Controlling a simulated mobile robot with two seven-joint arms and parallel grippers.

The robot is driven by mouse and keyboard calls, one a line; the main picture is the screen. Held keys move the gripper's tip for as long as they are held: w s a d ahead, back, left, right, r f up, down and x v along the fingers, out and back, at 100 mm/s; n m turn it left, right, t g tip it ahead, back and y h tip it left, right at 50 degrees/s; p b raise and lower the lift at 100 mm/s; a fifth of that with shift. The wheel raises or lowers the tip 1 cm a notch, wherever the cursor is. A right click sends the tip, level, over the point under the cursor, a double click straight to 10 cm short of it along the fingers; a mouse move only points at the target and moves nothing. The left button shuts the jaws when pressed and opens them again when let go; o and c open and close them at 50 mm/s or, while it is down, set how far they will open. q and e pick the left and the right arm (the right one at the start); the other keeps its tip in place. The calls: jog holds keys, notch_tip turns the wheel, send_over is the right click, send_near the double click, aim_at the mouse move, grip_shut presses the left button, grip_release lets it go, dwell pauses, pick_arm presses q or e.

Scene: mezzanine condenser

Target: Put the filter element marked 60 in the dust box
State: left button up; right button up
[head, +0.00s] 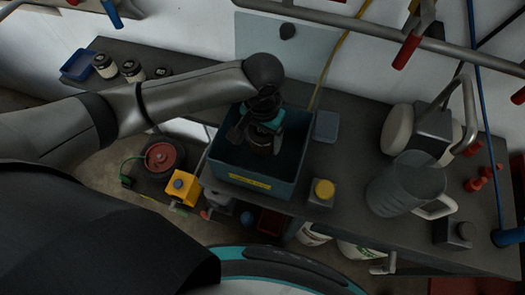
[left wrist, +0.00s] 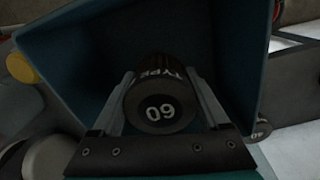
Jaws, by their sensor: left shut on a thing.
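The filter element (left wrist: 162,100) is a dark cylinder with "60" on its end face and "TYPE" on its side. My left gripper (left wrist: 165,105) is shut on it, one finger on each side. In the head view my left gripper (head: 262,138) points down over the dust box, with the filter element (head: 261,146) between its fingers. The dust box (head: 250,180) is a teal open bin with a yellow label on its front. The filter element is within the box's opening in both views; its height above the floor of the box is unclear. My right gripper is not in view.
Several dark-and-white cylinders (head: 132,70) stand at the back left beside a blue tray (head: 78,65). A yellow-topped block (head: 324,190) stands right of the box. A clear jug (head: 400,185) stands farther right. A rail with red-handled tools crosses above the bench.

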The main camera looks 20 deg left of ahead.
aim_at(263, 152)
pick_arm(q)
notch_tip(263, 152, down, 6)
jog(key=shift+f+b, duration=0.1)
jog(key=shift+b, duration=0.45)
jog(key=o, duration=1.3)
notch_tip(263, 152, up, 12)
jog(key=shift+r+p, duration=0.1)
jog(key=shift+p, duration=1.15)
